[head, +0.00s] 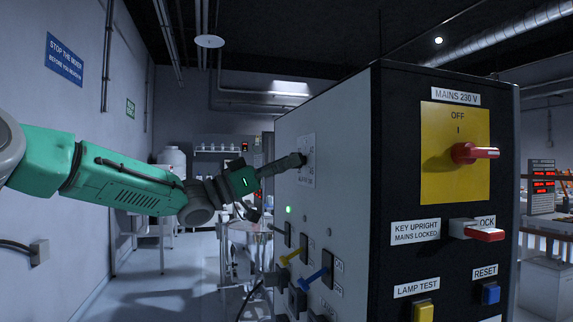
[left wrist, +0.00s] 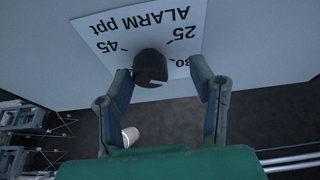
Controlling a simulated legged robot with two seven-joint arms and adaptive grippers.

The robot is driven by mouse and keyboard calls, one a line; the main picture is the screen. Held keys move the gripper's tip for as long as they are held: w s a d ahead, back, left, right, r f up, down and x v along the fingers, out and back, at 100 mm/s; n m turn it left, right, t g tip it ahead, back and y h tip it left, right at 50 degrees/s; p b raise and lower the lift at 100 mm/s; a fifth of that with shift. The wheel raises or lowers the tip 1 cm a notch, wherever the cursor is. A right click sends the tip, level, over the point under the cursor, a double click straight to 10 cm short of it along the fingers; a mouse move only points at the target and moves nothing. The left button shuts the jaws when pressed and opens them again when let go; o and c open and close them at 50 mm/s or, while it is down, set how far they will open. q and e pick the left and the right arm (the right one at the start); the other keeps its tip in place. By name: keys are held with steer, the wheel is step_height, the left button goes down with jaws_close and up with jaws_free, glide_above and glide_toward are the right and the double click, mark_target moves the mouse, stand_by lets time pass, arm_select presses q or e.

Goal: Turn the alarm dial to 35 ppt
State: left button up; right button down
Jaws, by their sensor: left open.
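The alarm dial (left wrist: 150,66) is a black round knob on a white plate (left wrist: 180,22) marked "ALARM ppt", upside down in the left wrist view, with 45, 25 and 30 readable. A short pale line shows on the knob's lower side; I cannot tell which number it points to. My left gripper (left wrist: 162,68) is open, its fingers on either side of the knob. The left finger is close to the knob or touching it; the right stands apart. In the head view my left gripper (head: 298,160) is at the plate (head: 308,171) on the cabinet's grey side, hiding the knob.
The cabinet's black front (head: 440,200) carries a red mains switch (head: 475,153), a red-handled lock (head: 484,234), a yellow lamp test button (head: 423,311) and a blue reset button (head: 491,293). Yellow and blue levers (head: 314,277) stick out below the plate. Open floor lies left.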

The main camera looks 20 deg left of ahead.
arm_select(q)
steer(key=shift+d+r, duration=0.15)
steer(key=shift+d, duration=0.85)
steer(key=shift+c, duration=0.8)
steer(key=shift+d, duration=0.1)
steer(key=c, duration=0.7)
jaws_close()
steer(key=shift+w+a, duration=0.1)
steer(key=shift+a, duration=0.15)
arm_select(e)
steer(key=shift+d+f, duration=0.15)
steer(key=shift+d, duration=0.35)
